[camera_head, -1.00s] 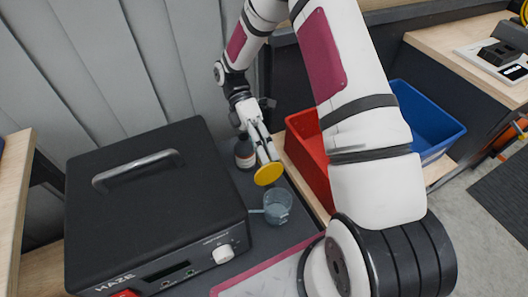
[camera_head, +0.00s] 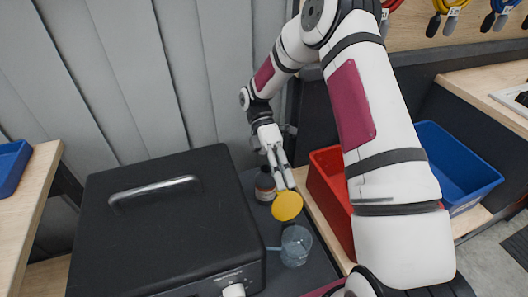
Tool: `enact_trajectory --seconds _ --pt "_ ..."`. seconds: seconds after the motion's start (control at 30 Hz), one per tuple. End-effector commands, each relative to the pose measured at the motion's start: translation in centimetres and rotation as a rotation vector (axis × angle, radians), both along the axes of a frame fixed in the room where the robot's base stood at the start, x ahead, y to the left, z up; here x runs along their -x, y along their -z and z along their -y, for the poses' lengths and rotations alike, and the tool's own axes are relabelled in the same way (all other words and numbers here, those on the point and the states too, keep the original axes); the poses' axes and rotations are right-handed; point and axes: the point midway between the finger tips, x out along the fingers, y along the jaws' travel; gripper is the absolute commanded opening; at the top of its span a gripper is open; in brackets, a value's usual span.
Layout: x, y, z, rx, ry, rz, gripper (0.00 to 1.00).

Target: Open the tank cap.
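A black haze machine (camera_head: 150,245) with a metal carry handle and a front knob stands on the dark bench at the lower left. A round yellow cap (camera_head: 287,206) is at the fingertips of my gripper (camera_head: 281,181), to the right of the machine. My gripper's fingers look closed on the cap's narrow upper part, with the disc tilted toward the camera. The exact finger contact is small and hard to see. The machine's tank opening is not visible.
A clear measuring cup (camera_head: 296,246) stands just below the cap in the picture. A dark bottle with a label (camera_head: 265,185) is behind it. Red (camera_head: 333,200) and blue (camera_head: 458,170) bins are to the right, partly behind my arm. A corrugated wall (camera_head: 130,80) is behind.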

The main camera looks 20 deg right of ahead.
Motion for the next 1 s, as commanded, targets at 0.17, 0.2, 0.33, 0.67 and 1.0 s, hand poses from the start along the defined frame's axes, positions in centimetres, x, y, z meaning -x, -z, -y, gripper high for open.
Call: enact_trajectory --seconds 0.17,0.2,0.33,0.67,1.0 --pt "-1.3 0.2 -0.1 -0.001 0.0 0.003 0.26" --pt "-1.5 0.2 -0.1 -0.001 0.0 0.003 0.26" --pt "-2.3 0.1 -0.1 -0.003 0.001 0.002 0.26" --pt "-4.4 0.2 -0.2 -0.004 0.0 0.001 0.26" --pt "-6.6 0.4 -0.2 -0.004 0.0 0.002 0.26"
